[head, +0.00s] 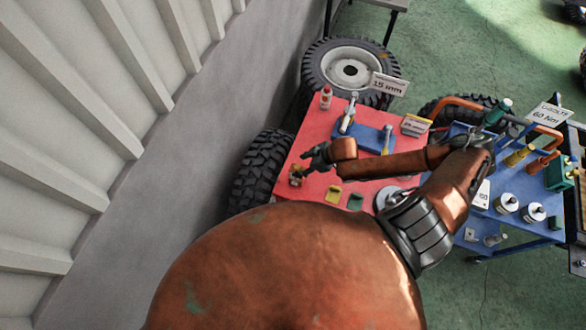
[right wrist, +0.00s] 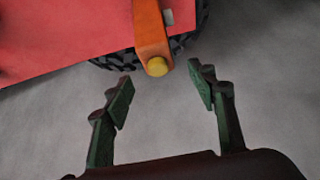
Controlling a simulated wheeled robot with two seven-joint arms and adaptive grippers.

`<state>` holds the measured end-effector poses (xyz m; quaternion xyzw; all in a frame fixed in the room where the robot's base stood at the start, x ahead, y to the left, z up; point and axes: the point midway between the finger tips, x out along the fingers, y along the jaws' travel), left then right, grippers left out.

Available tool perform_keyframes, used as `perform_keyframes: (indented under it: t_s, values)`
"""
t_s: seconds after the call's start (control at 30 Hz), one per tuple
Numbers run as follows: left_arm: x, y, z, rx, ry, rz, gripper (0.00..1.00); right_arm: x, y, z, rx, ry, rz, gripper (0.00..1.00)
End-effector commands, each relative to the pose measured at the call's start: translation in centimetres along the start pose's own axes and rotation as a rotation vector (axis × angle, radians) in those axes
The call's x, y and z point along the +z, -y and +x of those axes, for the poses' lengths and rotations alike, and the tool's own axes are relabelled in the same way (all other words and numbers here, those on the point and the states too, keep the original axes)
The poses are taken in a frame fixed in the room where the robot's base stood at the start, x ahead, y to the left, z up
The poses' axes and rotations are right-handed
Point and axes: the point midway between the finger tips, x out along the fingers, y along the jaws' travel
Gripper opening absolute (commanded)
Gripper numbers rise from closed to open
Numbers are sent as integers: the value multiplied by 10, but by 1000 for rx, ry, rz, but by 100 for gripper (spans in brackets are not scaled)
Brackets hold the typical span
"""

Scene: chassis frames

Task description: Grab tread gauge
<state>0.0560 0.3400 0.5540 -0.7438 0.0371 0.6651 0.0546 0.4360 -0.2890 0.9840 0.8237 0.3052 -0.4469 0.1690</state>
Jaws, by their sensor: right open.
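An orange tool with a round yellow end (right wrist: 152,38), which may be the tread gauge, shows in the right wrist view at the edge of the red tabletop. It has a small grey piece at its side. In the head view a small orange and yellow item (head: 296,175) sits at the left edge of the red table. My right gripper (head: 316,158) is close above it. In the right wrist view the green fingers (right wrist: 160,84) are spread apart with nothing between them, and the yellow end lies just beyond the fingertips. My left gripper is not in view.
The red table (head: 300,141) holds a red bottle (head: 326,97), a blue tray (head: 371,136), a yellow item (head: 333,194) and a green item (head: 355,202). A blue cart (head: 480,215) with several parts stands right. A tire (head: 262,170) and a grey wall (head: 215,150) are left.

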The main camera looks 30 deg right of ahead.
Motion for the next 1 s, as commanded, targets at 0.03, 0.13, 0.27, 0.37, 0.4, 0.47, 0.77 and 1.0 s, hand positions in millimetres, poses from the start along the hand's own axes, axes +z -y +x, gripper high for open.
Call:
perform_keyframes:
  t_s: [0.03,0.13,0.27,0.37,0.4,0.47,0.77,1.0]
  values:
    - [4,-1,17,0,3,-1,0,12,-1,14,-3,3,4,52]
    - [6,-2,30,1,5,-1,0,21,-2,25,-3,3,9,52]
    - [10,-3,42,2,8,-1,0,29,-3,34,-1,3,11,52]
    - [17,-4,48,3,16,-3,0,33,-3,39,0,3,11,52]
    - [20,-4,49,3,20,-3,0,33,-3,41,0,3,11,52]
    - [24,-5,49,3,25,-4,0,33,-3,44,0,3,11,52]
    - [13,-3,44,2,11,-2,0,30,0,73,-2,2,11,52]
    - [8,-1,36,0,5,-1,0,28,4,107,-1,3,9,52]
